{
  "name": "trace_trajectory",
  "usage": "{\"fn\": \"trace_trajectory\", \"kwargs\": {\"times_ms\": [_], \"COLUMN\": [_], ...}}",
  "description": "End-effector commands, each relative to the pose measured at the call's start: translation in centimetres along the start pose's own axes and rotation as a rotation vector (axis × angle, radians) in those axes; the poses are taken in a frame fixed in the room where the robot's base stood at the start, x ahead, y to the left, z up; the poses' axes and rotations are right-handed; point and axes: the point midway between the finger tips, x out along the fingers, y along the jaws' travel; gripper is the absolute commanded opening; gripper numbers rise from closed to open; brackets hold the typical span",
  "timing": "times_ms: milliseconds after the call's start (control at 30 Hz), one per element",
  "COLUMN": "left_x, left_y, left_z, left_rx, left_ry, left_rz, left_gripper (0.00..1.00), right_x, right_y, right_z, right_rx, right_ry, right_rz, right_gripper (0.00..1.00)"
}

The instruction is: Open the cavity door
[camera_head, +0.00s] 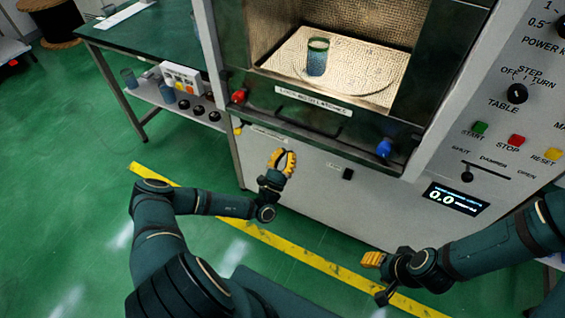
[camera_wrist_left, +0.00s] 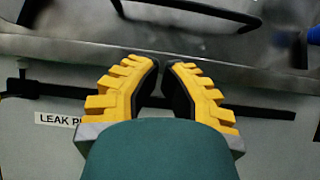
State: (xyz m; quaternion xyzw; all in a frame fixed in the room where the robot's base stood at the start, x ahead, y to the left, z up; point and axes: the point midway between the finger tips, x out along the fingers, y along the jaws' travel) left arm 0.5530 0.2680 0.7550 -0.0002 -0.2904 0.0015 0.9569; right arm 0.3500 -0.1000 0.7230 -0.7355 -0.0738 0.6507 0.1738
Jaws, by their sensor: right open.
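My left gripper (camera_head: 287,157) is in front of the white panel below the door, apart from the handle. In the left wrist view its yellow fingers (camera_wrist_left: 166,72) stand close together with a narrow gap and hold nothing. My right gripper (camera_head: 371,259) is open and empty, low and to the right, away from the door.
A blue-green cup (camera_head: 317,60) stands inside the cavity. A red knob (camera_head: 239,96) and a blue knob (camera_head: 384,147) flank the door's lower edge. The control panel (camera_head: 500,130) is at the right. A green bench (camera_head: 150,40) stands at the left; the floor before it is clear.

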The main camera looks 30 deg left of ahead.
Motion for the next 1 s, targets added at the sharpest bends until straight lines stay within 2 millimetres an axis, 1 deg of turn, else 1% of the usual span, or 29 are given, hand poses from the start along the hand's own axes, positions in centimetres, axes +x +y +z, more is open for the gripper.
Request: {"fn": "trace_trajectory", "kwargs": {"times_ms": [33,233,300,400,600,1000], "left_x": [1.1,4.8,5.5,6.4,7.2,7.3], "left_y": [-0.1,-0.1,0.0,0.0,-0.1,-0.1], "left_z": [0.0,-0.1,1.0,1.9,2.8,2.9], "left_rx": [0.001,0.001,0.0,0.0,0.0,0.0], "left_ry": [-0.003,-0.002,-0.002,-0.001,0.0,0.0], "left_rz": [-0.003,-0.004,-0.002,-0.003,-0.004,-0.004], "left_gripper": [0.0,0.0,0.0,0.0,0.0,0.0], "right_x": [0.2,0.7,0.7,0.7,0.8,0.7], "right_y": [0.1,0.3,0.3,0.3,0.3,0.3], "right_z": [0.0,-0.1,-0.1,-0.1,-0.1,-0.1], "right_rx": [0.0,0.0,0.0,-0.001,-0.001,-0.001], "right_ry": [0.001,0.004,0.004,0.004,0.004,0.004], "right_rz": [0.0,0.0,0.0,0.0,0.0,0.0], "right_gripper": [0.47,0.47,0.47,0.47,0.47,0.47]}}
